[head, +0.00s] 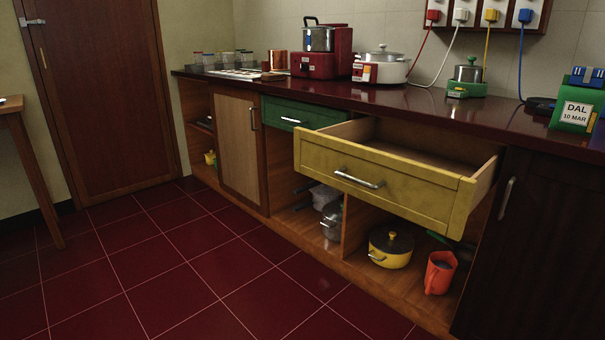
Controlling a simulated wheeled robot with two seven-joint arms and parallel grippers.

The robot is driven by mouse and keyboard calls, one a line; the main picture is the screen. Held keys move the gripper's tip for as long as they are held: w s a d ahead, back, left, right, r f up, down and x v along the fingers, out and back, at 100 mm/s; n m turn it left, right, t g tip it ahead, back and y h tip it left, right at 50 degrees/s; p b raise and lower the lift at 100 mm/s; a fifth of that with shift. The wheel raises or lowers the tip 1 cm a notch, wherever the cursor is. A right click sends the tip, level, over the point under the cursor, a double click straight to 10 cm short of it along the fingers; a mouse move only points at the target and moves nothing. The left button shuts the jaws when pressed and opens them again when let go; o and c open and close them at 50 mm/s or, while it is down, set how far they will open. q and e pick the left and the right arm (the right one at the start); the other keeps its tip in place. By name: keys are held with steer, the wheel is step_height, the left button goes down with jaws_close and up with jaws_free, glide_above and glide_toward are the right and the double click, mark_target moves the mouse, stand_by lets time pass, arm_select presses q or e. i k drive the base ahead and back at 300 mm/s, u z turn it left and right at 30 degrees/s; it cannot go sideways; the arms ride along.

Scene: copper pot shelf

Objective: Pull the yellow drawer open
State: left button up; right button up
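The yellow drawer (385,180) stands pulled well out from the counter, under the dark red worktop. Its silver bar handle (358,180) is on the middle of the front panel. The part of the inside that I can see looks empty. Neither of my grippers shows in the head view, and nothing touches the handle.
A green drawer (290,115) left of it is shut. Below are open shelves with a yellow pot (390,247) and a red jug (440,272). A dark cabinet door (505,240) is at the right. The tiled floor (190,270) in front is clear.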

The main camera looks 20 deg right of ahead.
mark_target(433, 180)
steer(key=u, duration=0.35)
steer(key=i, duration=0.8)
steer(key=z, duration=0.7)
steer(key=i, duration=0.45)
steer(key=z, duration=0.55)
